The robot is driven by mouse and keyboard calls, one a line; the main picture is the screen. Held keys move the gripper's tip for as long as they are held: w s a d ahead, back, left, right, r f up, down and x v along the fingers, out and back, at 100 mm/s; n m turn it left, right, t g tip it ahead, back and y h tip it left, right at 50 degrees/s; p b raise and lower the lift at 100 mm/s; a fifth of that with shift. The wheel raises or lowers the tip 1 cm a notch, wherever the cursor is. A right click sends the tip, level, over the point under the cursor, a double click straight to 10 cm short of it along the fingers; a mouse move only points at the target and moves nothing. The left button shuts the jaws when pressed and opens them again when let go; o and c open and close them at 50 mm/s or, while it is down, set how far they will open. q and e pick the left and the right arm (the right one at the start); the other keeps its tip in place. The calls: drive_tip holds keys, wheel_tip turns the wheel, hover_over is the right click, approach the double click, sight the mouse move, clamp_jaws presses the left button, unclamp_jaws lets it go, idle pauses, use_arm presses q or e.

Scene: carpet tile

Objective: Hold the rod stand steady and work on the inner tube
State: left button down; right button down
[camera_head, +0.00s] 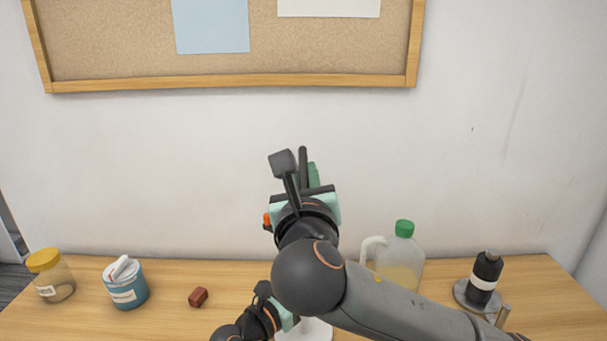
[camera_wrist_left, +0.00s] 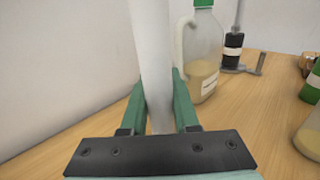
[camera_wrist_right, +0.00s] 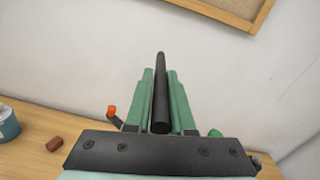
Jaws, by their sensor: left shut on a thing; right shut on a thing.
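The rod stand has a white base (camera_head: 305,331) on the desk, partly hidden by my arms. Its white upright tube (camera_wrist_left: 153,60) passes between the fingers of my left gripper (camera_wrist_left: 158,100), which is shut on it low down. A dark thin inner tube (camera_wrist_right: 161,85) stands between the green fingers of my right gripper (camera_wrist_right: 161,100), which is shut on it. In the head view the dark tube (camera_head: 303,163) points up in front of the wall. An orange-tipped lever (camera_wrist_right: 112,112) shows beside the right fingers. The joint between the tubes is hidden.
A jug with a green cap (camera_head: 404,229) stands close on the right, with a black bottle (camera_head: 487,272) on a round metal base beyond. A small red-brown block (camera_head: 198,297), a blue tub (camera_head: 126,287) and a yellow-lidded jar (camera_head: 50,277) stand left. A corkboard hangs above.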

use_arm(q)
drive_tip(key=shift+a, duration=0.1)
use_arm(e)
drive_tip(key=shift+d, duration=0.1)
drive_tip(key=shift+f, duration=0.7)
drive_tip(key=c, duration=0.8)
unclamp_jaws()
drive_tip(key=shift+s, duration=0.1)
drive_tip(key=s, duration=1.2)
drive_tip(key=shift+w+d, duration=0.1)
use_arm(q)
drive_tip(key=c, duration=0.6)
unclamp_jaws()
